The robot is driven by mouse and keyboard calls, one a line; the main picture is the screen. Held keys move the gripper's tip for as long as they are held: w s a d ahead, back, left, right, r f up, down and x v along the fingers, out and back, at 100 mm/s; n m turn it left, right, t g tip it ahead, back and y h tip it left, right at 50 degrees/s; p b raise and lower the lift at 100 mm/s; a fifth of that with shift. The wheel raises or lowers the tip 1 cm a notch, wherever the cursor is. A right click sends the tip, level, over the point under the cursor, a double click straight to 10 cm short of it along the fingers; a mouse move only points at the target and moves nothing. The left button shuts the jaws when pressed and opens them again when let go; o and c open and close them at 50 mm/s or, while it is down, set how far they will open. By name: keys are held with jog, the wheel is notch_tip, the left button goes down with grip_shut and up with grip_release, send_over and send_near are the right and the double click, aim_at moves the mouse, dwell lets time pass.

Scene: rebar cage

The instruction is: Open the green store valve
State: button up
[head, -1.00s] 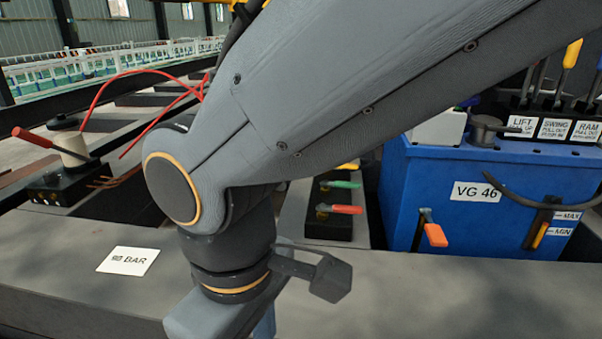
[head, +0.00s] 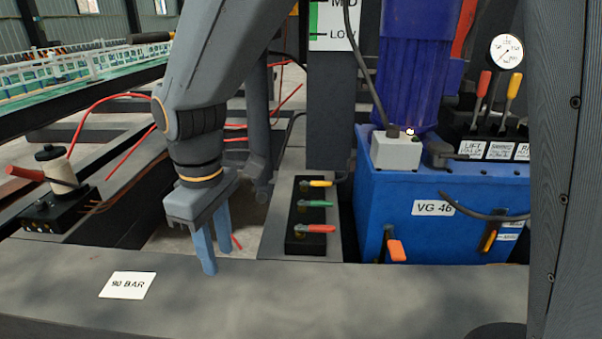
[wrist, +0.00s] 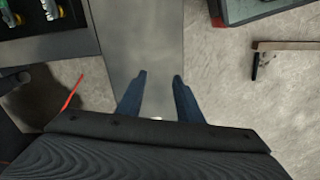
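The green valve lever (head: 317,204) lies between a yellow lever (head: 320,183) behind it and a red-orange lever (head: 317,228) in front, on a black valve block (head: 311,246). All three levers point right in the head view. My gripper (head: 217,260) hangs to the left of the block, pointing down, with its blue fingers apart and nothing between them. In the wrist view the open gripper (wrist: 158,82) is over a grey surface. Part of a block with a green handle (wrist: 52,8) shows at that view's top left.
A blue tank (head: 390,190) marked VG 46, with an orange-handled lever (head: 396,250), stands right of the block. A white 90 BAR card (head: 127,285) lies on the grey ledge (head: 300,300). A hand pump (head: 58,170) with a red handle stands at left.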

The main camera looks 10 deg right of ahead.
jog(key=w+d+r+p, duration=0.2)
jog(key=w+p, duration=0.2)
jog(key=w, duration=0.3)
jog(key=n+p, duration=0.3)
jog(key=p, duration=1.2)
send_over(321, 203)
notch_tip(321, 203, down, 4)
notch_tip(321, 203, down, 7)
jog(key=shift+w+f+b, duration=0.1)
jog(key=shift+f+b, duration=0.05)
jog(key=shift+b, duration=0.7)
jog(key=shift+c, duration=0.2)
grip_shut()
